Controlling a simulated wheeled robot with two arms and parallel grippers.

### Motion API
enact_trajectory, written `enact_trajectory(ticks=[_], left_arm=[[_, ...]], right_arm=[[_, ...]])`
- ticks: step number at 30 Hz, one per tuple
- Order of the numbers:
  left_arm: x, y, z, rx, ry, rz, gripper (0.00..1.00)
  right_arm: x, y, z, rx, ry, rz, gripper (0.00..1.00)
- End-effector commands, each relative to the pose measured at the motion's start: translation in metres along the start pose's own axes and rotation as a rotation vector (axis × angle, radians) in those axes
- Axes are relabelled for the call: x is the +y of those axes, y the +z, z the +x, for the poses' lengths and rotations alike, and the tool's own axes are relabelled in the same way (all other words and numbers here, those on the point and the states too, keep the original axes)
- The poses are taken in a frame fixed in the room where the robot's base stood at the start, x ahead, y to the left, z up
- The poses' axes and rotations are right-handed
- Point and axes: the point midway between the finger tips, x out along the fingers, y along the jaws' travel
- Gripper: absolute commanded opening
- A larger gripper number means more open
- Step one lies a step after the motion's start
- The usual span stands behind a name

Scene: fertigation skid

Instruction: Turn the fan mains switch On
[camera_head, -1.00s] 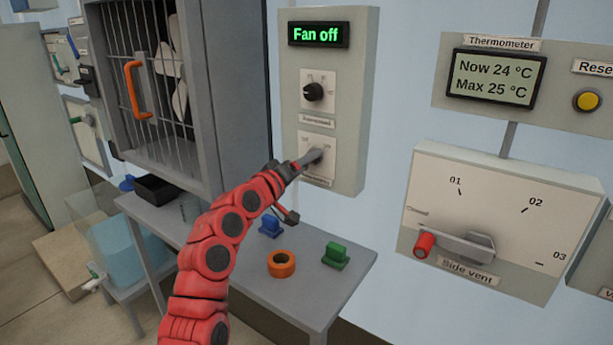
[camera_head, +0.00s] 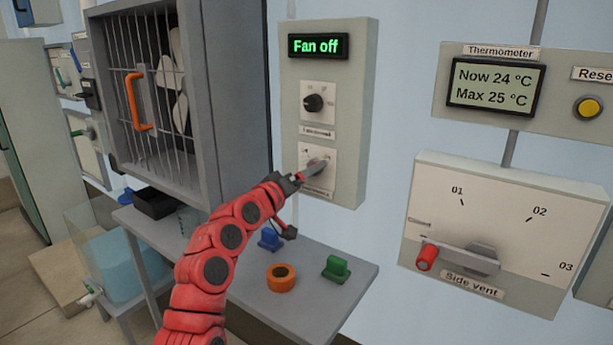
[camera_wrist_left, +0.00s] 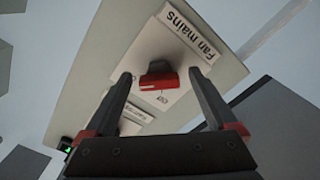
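The fan mains switch is a small red handle on a white plate (camera_head: 326,184) low on the grey fan panel (camera_head: 349,120). In the left wrist view the red handle (camera_wrist_left: 158,82) sits below the "Fan mains" label (camera_wrist_left: 190,32). My left gripper (camera_head: 301,177) is at the switch in the head view. In the wrist view its two fingers (camera_wrist_left: 160,85) are spread to either side of the handle, with visible gaps, so it is open. The fan display (camera_head: 318,46) reads "Fan off". My right gripper is not in view.
A black rotary knob (camera_head: 313,102) is just above the switch. Below, a grey shelf (camera_head: 318,310) carries an orange ring (camera_head: 281,278), a green part (camera_head: 336,268) and a blue part (camera_head: 270,239). A barred cabinet (camera_head: 229,110) stands left; the side vent lever (camera_head: 460,257) is right.

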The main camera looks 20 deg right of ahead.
Motion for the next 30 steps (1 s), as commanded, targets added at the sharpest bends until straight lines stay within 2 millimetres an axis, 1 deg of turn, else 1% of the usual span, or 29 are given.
enact_trajectory(ticks=[9,14,17,23,29,30], left_arm=[[0.001,-0.002,-0.001,0.003,0.002,0.000,0.93],[0.002,-0.002,-0.010,0.005,0.005,-0.002,0.93],[0.002,-0.003,-0.022,0.006,0.005,0.000,0.93],[0.001,-0.003,-0.054,0.009,0.004,-0.001,0.93],[0.000,-0.002,-0.091,0.007,0.001,-0.001,0.93],[0.000,-0.003,-0.100,0.010,0.002,-0.001,0.93]], right_arm=[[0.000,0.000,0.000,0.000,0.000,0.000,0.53],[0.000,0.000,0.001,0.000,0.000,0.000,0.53],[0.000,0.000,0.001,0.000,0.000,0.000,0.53],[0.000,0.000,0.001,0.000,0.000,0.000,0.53],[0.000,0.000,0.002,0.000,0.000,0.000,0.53],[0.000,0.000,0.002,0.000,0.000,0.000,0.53]])
